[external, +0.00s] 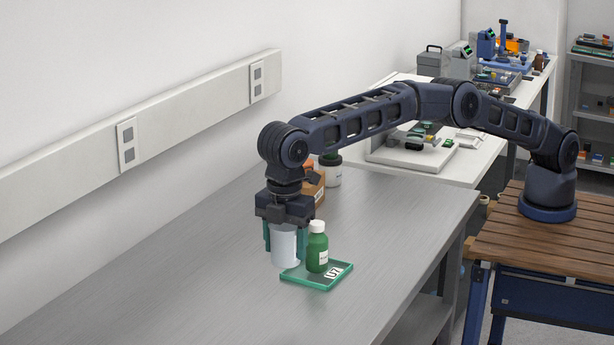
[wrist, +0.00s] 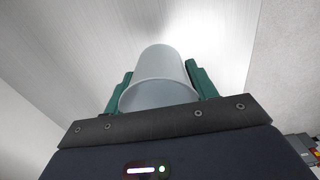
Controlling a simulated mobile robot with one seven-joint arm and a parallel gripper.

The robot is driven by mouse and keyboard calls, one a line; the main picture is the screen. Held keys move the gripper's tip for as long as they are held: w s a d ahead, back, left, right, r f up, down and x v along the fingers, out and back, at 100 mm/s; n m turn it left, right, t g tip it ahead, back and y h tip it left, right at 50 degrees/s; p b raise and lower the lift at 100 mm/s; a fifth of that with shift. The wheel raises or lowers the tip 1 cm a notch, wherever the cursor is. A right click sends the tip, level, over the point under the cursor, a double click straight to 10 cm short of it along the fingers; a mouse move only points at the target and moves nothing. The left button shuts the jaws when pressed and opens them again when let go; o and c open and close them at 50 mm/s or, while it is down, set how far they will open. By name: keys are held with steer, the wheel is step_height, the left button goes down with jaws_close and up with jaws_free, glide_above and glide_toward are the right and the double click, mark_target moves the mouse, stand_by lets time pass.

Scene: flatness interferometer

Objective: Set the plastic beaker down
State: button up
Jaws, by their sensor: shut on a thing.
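The plastic beaker (external: 284,246) is pale, translucent and upright in the external view. My gripper (external: 284,236) points down and is shut on it. In the wrist view the beaker (wrist: 160,80) sits between the two green fingers of my gripper (wrist: 162,90), its open rim toward the camera. The beaker is just left of a green bottle on a green tray. I cannot tell whether its base touches the bench or hangs slightly above it.
The green bottle (external: 317,250) with a white cap stands on the green tray (external: 310,283), close beside the beaker. The grey bench (external: 180,275) is clear to the left and front.

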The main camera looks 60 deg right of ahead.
mark_target(282, 267)
steer(key=a+f, duration=0.1)
steer(key=f, duration=0.1)
steer(key=a+f, duration=0.1)
steer(key=shift+s+a+f, duration=0.15)
steer(key=shift+s+a, duration=0.1)
steer(key=shift+a, duration=0.1)
steer(key=shift+f, duration=4.05)
steer(key=o, duration=1)
steer(key=shift+f, duration=0.1)
steer(key=shift+r, duration=3.9)
